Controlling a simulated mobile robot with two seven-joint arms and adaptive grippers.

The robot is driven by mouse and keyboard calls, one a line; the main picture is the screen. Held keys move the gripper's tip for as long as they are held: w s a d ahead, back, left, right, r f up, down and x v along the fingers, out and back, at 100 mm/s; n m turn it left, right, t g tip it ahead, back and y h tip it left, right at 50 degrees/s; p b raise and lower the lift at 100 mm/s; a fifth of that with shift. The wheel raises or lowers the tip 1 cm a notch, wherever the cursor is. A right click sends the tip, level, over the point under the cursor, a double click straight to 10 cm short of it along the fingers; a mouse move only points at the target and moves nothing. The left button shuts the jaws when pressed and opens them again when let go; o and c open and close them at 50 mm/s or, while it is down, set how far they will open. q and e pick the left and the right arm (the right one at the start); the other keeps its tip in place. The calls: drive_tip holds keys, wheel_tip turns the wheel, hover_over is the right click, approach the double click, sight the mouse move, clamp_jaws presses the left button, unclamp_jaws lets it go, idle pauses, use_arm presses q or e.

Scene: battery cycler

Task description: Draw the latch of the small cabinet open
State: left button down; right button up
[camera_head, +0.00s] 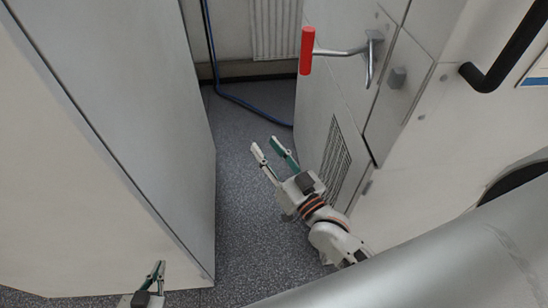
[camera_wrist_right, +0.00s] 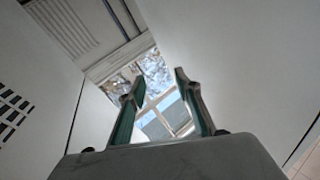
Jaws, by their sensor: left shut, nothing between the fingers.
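The latch (camera_head: 340,52) is a metal lever with a red grip (camera_head: 307,50), at the upper right of the head view. It sticks out to the left from its mount on the white cabinet (camera_head: 345,95). My right gripper (camera_head: 265,147) is below and left of the red grip, apart from it, with its fingers spread and empty. Its open fingers also show in the right wrist view (camera_wrist_right: 160,80); the latch is not seen there. My left gripper (camera_head: 158,265) is shut and empty at the bottom left, far from the latch.
A large grey-white panel (camera_head: 130,110) fills the left side. A black handle (camera_head: 505,50) is on the white unit at the right. A vent grille (camera_head: 335,160) sits low on the cabinet. A blue cable (camera_head: 225,95) lies on the speckled floor (camera_head: 240,210), which is otherwise clear between the panels.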

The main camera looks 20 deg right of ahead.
use_arm(q)
drive_tip(key=shift+s+d+r, duration=0.1)
drive_tip(key=shift+d, duration=0.05)
use_arm(e)
drive_tip(key=shift+s+d+f+n+g, duration=0.1)
drive_tip(key=shift+s+f+n+g, duration=0.1)
drive_tip(key=shift+s+f, duration=0.3)
drive_tip(key=shift+s+d+f+n+g, duration=0.1)
drive_tip(key=shift+s+f+g, duration=0.1)
drive_tip(key=shift+f, duration=0.45)
drive_tip(key=shift+w, duration=0.1)
